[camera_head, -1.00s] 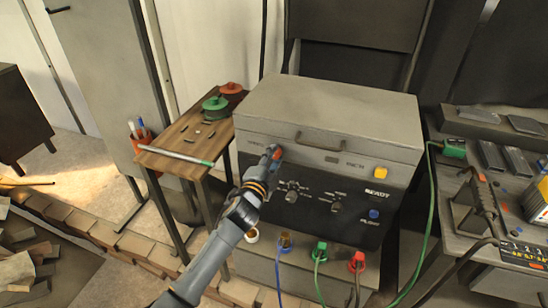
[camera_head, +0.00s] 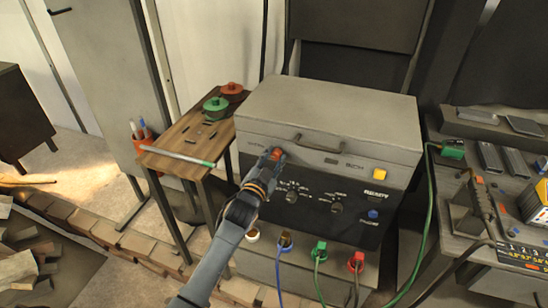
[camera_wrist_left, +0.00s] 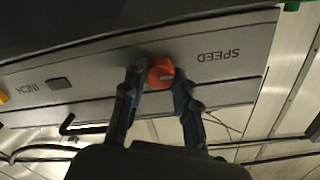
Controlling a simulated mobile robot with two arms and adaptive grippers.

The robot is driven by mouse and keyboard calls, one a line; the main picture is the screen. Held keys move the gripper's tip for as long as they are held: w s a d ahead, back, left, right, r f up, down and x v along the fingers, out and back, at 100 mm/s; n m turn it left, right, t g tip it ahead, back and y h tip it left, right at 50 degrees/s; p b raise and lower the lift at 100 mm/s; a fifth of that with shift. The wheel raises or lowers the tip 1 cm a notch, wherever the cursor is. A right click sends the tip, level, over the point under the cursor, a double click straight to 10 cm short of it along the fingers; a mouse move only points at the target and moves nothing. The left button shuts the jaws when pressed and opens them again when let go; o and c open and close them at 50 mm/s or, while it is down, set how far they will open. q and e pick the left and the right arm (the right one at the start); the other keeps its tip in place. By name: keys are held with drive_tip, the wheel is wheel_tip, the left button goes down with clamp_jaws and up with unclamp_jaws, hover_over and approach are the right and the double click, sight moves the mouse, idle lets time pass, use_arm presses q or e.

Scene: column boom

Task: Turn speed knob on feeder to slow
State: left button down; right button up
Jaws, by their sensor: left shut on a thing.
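The feeder (camera_head: 325,120) is a grey box with a pale strip above a dark front panel. Its orange-red speed knob (camera_head: 277,153) sits at the left of the pale strip, partly hidden by my gripper. In the left wrist view the orange knob (camera_wrist_left: 161,73) is beside the upside-down word SPEED, with a grey mark on its face. My left gripper (camera_head: 273,156) is shut on the knob, and in the left wrist view its two fingers (camera_wrist_left: 158,80) stand on either side of it. My right gripper is not in view.
A yellow button (camera_head: 380,173), a blue button (camera_head: 373,214) and black knobs (camera_head: 336,207) are on the same front. Cables run from coloured plugs (camera_head: 320,250) below. A small wooden table (camera_head: 180,135) stands left, a cluttered bench (camera_head: 465,200) right.

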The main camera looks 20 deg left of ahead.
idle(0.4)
use_arm(q)
drive_tip(key=c, duration=1)
unclamp_jaws()
drive_tip(key=s, duration=1.2)
drive_tip(key=shift+a, duration=0.4)
drive_tip(key=shift+f, duration=0.1)
